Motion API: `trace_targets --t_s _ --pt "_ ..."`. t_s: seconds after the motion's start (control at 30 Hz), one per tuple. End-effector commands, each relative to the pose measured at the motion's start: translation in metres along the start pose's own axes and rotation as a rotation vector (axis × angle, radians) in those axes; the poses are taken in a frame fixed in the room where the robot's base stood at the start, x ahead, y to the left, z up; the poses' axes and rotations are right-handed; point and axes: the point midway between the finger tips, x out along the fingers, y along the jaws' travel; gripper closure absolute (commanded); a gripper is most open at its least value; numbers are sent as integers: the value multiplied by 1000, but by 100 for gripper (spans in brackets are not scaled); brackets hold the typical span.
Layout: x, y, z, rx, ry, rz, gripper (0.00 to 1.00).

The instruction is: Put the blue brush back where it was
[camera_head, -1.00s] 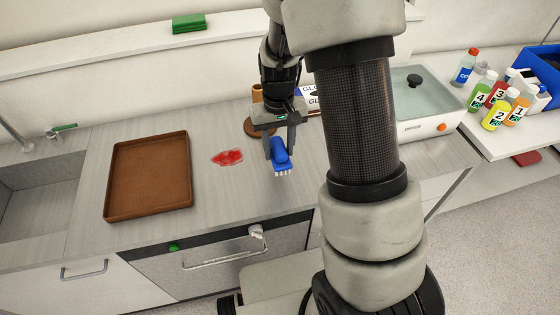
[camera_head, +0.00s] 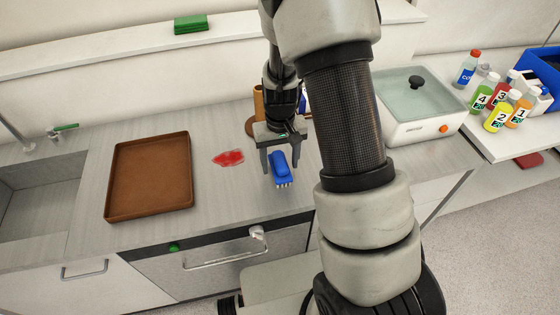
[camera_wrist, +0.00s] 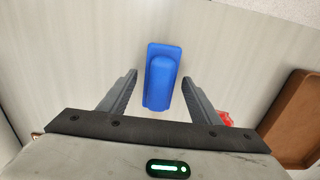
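The blue brush (camera_head: 279,169) lies on the grey counter, bristles toward the front edge in the head view. It also shows in the wrist view (camera_wrist: 161,78), ahead of and partly between the fingers, with a gap on each side. My gripper (camera_head: 281,169) is open and empty at the brush, its fingers apart and not touching it. The fingers also show open in the wrist view (camera_wrist: 159,90). A red spill (camera_head: 229,158) lies on the counter to the left of the brush.
A brown tray (camera_head: 112,190) stands to the left of the spill. A round brown holder (camera_head: 258,100) stands behind my gripper, partly hidden. A white bath with a clear lid (camera_head: 415,131) and several numbered bottles (camera_head: 497,115) are at the right. A green cloth (camera_head: 190,24) lies on the back ledge.

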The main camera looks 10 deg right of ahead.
Motion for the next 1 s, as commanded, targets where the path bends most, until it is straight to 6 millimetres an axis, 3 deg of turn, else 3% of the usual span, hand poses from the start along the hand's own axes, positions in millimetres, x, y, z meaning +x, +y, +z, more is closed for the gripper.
trace_targets --t_s 0.37,0.8,1.0 --pt "-9 0 -1 0 3 0 43" --pt "-97 0 -1 -1 5 -1 43" --pt "-120 0 0 0 2 0 43"
